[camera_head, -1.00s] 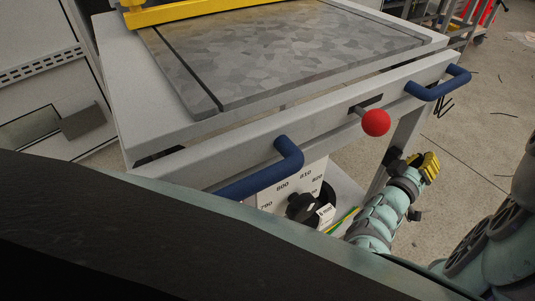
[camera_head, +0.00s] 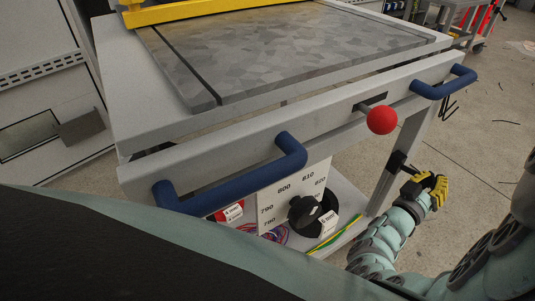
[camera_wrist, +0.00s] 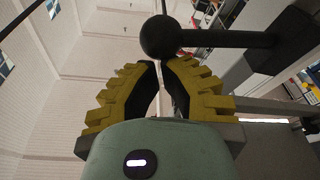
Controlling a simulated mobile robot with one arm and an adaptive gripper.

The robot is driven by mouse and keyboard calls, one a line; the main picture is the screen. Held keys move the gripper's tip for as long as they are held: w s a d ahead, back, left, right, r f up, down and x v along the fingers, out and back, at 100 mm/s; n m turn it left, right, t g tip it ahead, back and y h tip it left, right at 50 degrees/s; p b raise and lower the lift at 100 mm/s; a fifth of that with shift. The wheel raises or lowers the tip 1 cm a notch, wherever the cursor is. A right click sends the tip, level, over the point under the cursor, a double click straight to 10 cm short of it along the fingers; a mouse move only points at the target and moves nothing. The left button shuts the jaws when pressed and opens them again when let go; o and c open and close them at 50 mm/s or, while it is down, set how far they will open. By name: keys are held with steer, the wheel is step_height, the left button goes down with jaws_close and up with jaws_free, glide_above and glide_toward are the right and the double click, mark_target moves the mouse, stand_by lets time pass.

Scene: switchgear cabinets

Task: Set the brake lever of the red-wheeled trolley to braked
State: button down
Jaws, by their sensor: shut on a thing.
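The near trolley (camera_head: 330,120) has a grey frame, two blue handles and a red ball on a short rod (camera_head: 381,120). Its wheels are out of view. A black bracket (camera_head: 398,162) sits on its right leg, with a short dark lever running towards my gripper (camera_head: 436,184). In the wrist view a black ball knob (camera_wrist: 158,37) on a dark rod lies at the tips of my gripper (camera_wrist: 163,64). The yellow fingers are closed in on the lever's knob end. The exact contact is partly hidden.
A yellow bar (camera_head: 200,12) lies across the trolley's patterned top (camera_head: 290,50). A lower shelf (camera_head: 345,215) carries a dial plate and coloured wires. Another cart (camera_head: 470,35) stands at the top right. The floor (camera_head: 480,120) to the right is mostly clear.

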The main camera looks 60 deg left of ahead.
step_height(320, 180, down, 8)
steer(key=m+h+b, duration=0.3)
steer(key=m+b, duration=0.4)
steer(key=m, duration=0.2)
steer(key=shift+d+m, duration=0.3)
steer(key=shift+d, duration=0.1)
